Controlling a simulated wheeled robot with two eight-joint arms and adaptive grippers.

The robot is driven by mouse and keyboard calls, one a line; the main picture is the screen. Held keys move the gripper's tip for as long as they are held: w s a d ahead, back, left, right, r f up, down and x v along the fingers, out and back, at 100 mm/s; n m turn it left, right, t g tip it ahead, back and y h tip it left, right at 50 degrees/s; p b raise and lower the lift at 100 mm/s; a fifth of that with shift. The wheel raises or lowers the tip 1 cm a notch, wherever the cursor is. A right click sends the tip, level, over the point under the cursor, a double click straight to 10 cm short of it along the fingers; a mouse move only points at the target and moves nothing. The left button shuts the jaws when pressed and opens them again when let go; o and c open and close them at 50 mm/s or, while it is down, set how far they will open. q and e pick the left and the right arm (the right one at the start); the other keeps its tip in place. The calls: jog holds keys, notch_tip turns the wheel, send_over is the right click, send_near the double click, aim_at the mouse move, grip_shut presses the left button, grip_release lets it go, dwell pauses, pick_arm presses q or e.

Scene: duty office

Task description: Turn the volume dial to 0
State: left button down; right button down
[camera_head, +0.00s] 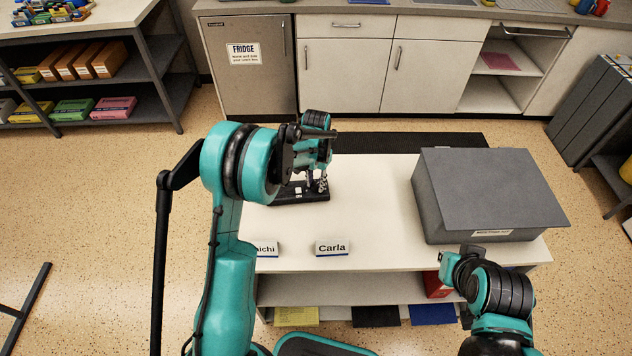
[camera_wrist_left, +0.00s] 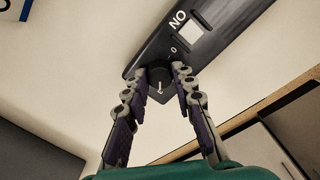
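The black panel (camera_head: 285,199) lies on the pale table top under my left arm. The left wrist view shows the panel (camera_wrist_left: 213,42) from above, with a white "0" mark and partly cut-off "NO" lettering. The round black volume dial (camera_wrist_left: 158,79) sits on it, and its white pointer is on the side away from the "0". My left gripper (camera_head: 316,185) points down at the panel. In the left wrist view its fingertips (camera_wrist_left: 160,71) are on either side of the dial; I cannot tell whether they touch it. My right gripper (camera_head: 452,266) is off to the right, its fingers unclear.
A large grey box (camera_head: 489,190) stands on the table's right side. Name signs, one reading "Carla" (camera_head: 332,248), stand at the near edge. The table middle is clear. A fridge (camera_head: 247,62) and cabinets line the back; a shelf unit (camera_head: 160,50) stands at the left.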

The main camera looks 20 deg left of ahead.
pick_arm(q)
jog(key=shift+n, duration=0.3)
jog(key=n, duration=0.3)
jog(key=shift+n, duration=0.3)
jog(key=n, duration=0.3)
jog(key=shift+n, duration=0.3)
jog(key=n, duration=0.3)
jog(key=shift+n, duration=0.3)
jog(key=n, duration=0.3)
jog(key=shift+n, duration=0.4)
jog(key=n, duration=1)
jog(key=shift+n, duration=2.4)
